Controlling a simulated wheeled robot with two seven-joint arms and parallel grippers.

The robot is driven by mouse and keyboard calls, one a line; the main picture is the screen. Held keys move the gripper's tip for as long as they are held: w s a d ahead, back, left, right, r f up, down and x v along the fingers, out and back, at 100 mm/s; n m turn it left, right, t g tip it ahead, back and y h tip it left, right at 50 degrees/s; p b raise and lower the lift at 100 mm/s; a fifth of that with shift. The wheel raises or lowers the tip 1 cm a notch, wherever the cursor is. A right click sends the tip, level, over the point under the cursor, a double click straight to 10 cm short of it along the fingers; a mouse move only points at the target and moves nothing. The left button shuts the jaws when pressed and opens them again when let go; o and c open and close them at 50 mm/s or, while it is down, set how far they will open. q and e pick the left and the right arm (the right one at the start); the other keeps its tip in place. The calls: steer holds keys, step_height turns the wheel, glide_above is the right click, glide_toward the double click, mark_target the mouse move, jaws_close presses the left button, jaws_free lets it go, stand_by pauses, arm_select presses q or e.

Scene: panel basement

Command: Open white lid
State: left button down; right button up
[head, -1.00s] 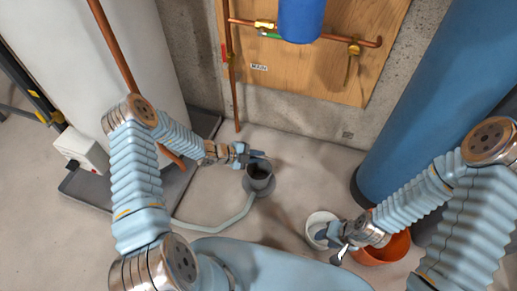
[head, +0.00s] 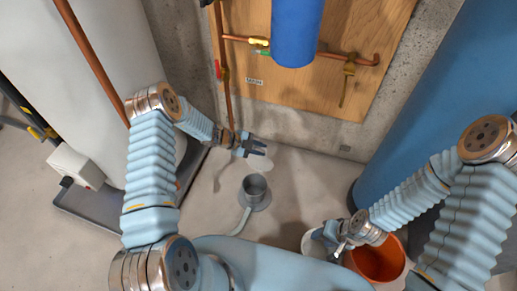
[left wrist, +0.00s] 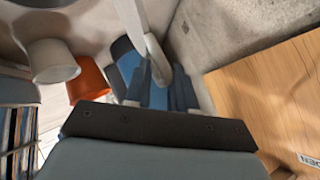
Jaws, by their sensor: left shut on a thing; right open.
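My left gripper (head: 262,148) is shut on the white lid (head: 258,163), a thin pale disc hanging just below the fingers in the head view. In the left wrist view the lid (left wrist: 158,62) shows nearly edge-on between the fingers. The grey round pot (head: 255,187) on the floor stands below it with its top open; lid and pot are apart. My right gripper (head: 338,238) is open beside a white bucket (head: 312,243), partly hiding it. I cannot tell if it touches the rim.
An orange bucket (head: 383,258) stands right of the white one. A tall blue tank (head: 410,110) stands at right, a white tank (head: 60,60) at left. Copper pipes and a blue filter (head: 296,35) hang on the wooden panel (head: 330,75).

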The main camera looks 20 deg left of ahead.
arm_select(q)
steer(key=shift+w+d, duration=0.15)
steer(key=shift+d, duration=0.2)
steer(key=c, duration=1.3)
jaws_free()
steer(key=shift+a, duration=0.1)
steer(key=shift+a+r, duration=0.1)
steer(key=shift+a, duration=0.05)
steer(key=p+v, duration=0.1)
steer(key=v, duration=1.2)
steer(key=shift+a+r, duration=0.1)
steer(key=shift+r, duration=0.05)
